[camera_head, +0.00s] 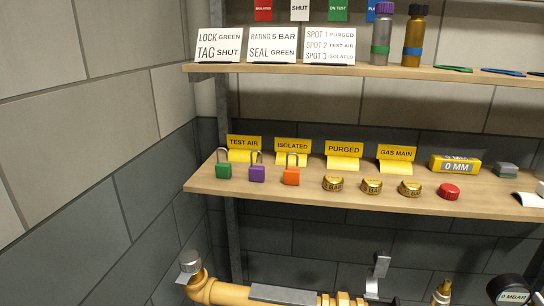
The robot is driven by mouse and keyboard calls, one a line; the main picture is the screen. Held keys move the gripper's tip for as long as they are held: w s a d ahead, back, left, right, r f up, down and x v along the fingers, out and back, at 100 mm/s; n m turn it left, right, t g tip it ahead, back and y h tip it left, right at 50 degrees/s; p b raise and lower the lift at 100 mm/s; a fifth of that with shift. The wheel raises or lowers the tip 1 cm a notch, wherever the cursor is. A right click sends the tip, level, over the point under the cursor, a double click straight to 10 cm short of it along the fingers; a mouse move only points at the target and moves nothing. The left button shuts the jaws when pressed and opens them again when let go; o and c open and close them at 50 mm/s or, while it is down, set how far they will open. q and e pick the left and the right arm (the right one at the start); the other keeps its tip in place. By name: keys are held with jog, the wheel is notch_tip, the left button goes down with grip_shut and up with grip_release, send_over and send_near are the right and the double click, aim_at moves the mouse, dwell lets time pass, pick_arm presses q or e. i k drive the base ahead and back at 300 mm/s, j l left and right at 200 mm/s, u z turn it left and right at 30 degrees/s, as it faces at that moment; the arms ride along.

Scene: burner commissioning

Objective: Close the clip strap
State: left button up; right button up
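A bent grey metal strip (379,268) stands upright at the bottom of the head view, right of the yellow pipe (232,294). It looks like the clip strap in a raised, open position, but its lower end is cut off by the frame edge. A flat grey metal piece (284,294) lies along the pipe; I cannot tell whether it belongs to the clip. Neither of my grippers is in view.
A wooden shelf (230,188) above the pipe holds padlocks (257,173), brass caps (371,186), a red cap (449,192) and yellow tags (344,155). A gauge (512,291) and brass fitting (443,291) are at bottom right. A tiled wall (70,120) bounds the left.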

aim_at(382, 263)
jog(key=z, duration=0.95)
